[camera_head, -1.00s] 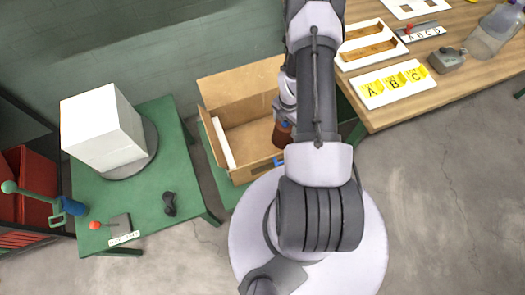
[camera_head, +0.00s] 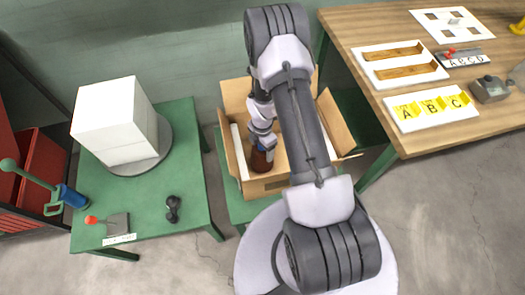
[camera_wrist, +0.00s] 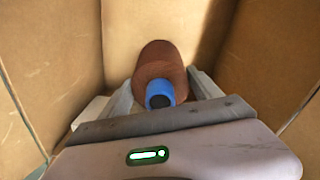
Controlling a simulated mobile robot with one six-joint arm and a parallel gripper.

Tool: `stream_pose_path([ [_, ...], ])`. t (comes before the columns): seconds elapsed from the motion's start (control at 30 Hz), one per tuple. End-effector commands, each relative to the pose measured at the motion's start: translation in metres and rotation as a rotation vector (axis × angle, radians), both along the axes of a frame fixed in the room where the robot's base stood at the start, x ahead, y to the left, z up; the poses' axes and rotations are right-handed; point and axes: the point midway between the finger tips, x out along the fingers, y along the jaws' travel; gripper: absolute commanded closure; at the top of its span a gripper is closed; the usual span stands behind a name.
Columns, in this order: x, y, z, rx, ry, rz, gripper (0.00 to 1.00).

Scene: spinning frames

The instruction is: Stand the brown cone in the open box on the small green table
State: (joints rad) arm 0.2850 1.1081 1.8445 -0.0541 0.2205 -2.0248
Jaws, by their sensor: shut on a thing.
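The brown cone (camera_head: 259,161) is in my gripper, low inside the open cardboard box (camera_head: 268,187), in its front part. In the wrist view the brown cone (camera_wrist: 162,56) shows its blue tip towards the camera, between the two fingers of my gripper (camera_wrist: 160,92), with cardboard walls around it. My gripper (camera_head: 262,146) is shut on the cone. The cone looks about upright; whether its base touches the box floor is hidden. The box stands on the small green table (camera_head: 233,205), its flaps open.
A white strip (camera_head: 239,152) stands inside the box's left wall. To the left, a larger green table (camera_head: 190,190) holds a white cube (camera_head: 112,125) on a round plate. A wooden table (camera_head: 400,140) with letter trays stands at the right.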

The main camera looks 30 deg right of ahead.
Motion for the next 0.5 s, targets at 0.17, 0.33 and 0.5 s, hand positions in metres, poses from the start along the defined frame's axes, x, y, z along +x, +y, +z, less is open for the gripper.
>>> stream_pose_path([
  [0.17, 0.001, -0.0006, -0.0066, -0.001, -0.002, 0.0, 0.99],
  [0.33, 0.0008, -0.0007, -0.0098, -0.001, -0.002, 0.0, 0.99],
  [0.5, 0.0004, -0.0007, -0.0096, -0.001, -0.001, 0.0, 0.05],
])
